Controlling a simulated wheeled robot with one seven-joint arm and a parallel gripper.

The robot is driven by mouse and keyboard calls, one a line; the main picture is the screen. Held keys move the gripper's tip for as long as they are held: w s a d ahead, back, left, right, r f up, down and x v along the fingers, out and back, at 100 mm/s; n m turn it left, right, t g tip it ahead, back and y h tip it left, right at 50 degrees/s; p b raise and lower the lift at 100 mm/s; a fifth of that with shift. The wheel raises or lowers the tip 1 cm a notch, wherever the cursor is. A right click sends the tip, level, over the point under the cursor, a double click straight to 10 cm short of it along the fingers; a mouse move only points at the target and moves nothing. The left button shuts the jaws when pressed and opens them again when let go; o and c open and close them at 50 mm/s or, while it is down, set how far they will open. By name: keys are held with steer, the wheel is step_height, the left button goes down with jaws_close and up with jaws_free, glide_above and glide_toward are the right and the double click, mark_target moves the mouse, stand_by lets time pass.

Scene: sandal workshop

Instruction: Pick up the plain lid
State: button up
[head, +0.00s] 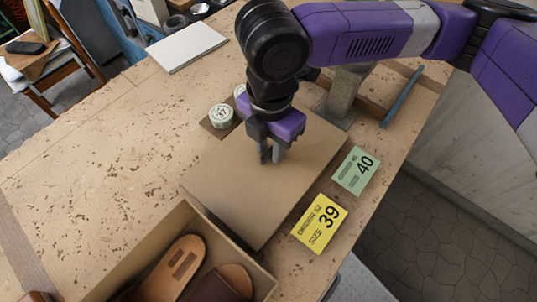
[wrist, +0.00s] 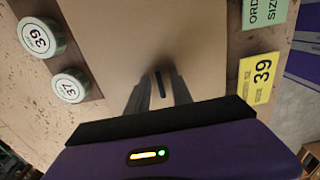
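The plain lid (head: 225,180) is a flat, unmarked brown cardboard panel on the workbench, behind the open box with sandals. It also fills the upper middle of the wrist view (wrist: 150,35). My gripper (head: 272,158) points down over the lid's middle, with its fingertips at or just above the surface. In the wrist view the fingers (wrist: 160,85) stand a little apart, with a narrow dark strip between them. Whether the strip is a tab on the lid, and whether the fingers touch it, I cannot tell.
A box (head: 135,262) with brown sandals stands at the front. A yellow size 39 card (head: 319,224) and a green size 40 card (head: 356,171) lie right of the lid. Round tins (head: 221,115) stand behind it. The bench's left part is clear.

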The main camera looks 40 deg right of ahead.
jaws_close()
steer(key=shift+r, duration=0.1)
